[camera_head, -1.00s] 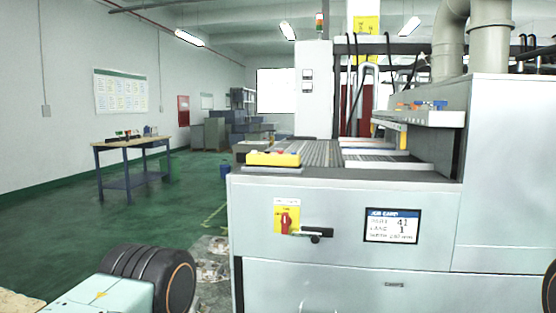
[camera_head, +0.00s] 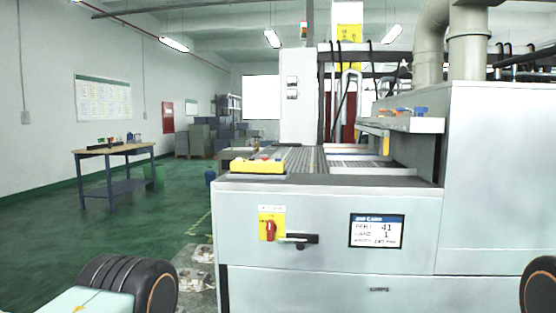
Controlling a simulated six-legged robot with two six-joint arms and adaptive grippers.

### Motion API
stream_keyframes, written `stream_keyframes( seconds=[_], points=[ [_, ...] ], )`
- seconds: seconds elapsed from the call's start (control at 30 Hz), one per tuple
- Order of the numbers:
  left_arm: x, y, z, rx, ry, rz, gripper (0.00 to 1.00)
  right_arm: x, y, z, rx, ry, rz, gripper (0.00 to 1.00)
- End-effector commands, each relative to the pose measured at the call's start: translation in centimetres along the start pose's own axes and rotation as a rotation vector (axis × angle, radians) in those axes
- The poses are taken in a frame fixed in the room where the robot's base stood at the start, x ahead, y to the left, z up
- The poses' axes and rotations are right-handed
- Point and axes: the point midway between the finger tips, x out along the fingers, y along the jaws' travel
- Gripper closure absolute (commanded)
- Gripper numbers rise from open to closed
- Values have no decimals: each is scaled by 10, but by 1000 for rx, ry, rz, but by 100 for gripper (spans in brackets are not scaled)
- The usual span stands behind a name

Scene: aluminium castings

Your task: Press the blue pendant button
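A yellow pendant box (camera_head: 257,167) lies on the near left corner of the grey machine's top. Small buttons sit on its upper face, among them a red one (camera_head: 265,157); they are too small for me to pick out a blue one surely. Neither gripper is in view, and nothing of mine touches the pendant.
The grey machine (camera_head: 320,200) fills the right and middle, with a red switch (camera_head: 269,230), a black handle (camera_head: 300,241) and a job card (camera_head: 377,231) on its front. A workbench (camera_head: 115,152) stands at the left. The green floor between them is mostly clear.

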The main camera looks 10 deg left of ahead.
Motion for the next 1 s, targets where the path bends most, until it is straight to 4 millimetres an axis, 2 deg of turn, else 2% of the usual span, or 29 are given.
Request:
stream_keyframes(
  seconds=[0.07, 0.77, 1.0],
  points=[
    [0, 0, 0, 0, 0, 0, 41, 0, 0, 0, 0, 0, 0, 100],
    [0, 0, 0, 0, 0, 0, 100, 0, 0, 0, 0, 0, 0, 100],
    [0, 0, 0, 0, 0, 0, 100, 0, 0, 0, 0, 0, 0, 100]
  ],
)
